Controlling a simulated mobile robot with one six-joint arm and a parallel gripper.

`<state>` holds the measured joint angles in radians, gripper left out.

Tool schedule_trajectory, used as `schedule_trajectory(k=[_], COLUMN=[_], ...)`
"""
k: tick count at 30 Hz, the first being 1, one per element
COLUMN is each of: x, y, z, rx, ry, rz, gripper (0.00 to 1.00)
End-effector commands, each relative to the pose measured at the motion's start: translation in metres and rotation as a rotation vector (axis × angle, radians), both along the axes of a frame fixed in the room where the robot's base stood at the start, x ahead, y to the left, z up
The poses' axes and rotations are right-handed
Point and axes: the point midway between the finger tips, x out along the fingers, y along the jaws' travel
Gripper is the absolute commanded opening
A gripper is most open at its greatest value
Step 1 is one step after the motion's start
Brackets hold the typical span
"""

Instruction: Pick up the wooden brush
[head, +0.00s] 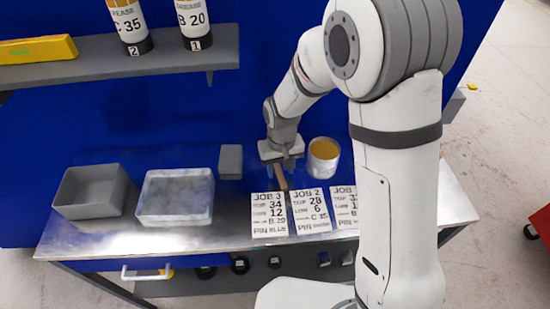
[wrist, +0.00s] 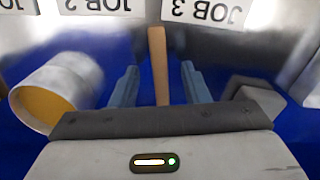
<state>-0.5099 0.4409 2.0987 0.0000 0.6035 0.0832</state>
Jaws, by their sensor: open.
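The wooden brush shows as a tan wooden handle (head: 282,183) on the metal table in the head view, just behind the job cards. In the wrist view the brush (wrist: 158,58) runs upright between the two fingers, and its lower end is hidden behind the gripper body. My gripper (head: 282,164) is over the far end of the brush, pointing down. In the wrist view my gripper (wrist: 159,72) is open, with a finger on each side of the handle and visible gaps to both. I cannot tell the exact height of the fingers.
A can with yellow content (head: 323,157) stands close right of the gripper. A small grey block (head: 230,161) is close left. Several job cards (head: 270,214) lie in front. A translucent bin (head: 175,216) and a grey bin (head: 71,209) stand at the left. A shelf (head: 130,66) is above.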

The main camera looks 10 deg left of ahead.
Motion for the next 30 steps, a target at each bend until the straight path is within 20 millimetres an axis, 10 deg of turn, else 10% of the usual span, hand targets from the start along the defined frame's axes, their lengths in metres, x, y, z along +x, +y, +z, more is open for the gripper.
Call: schedule_trajectory(k=[11, 30], x=[0.0005, 0.0003], y=[0.0000, 0.0006], z=[-0.0150, -0.0146], rx=[0.001, 0.001], ry=[-0.002, -0.002], rz=[-0.001, 0.001], gripper=[0.42, 0.00])
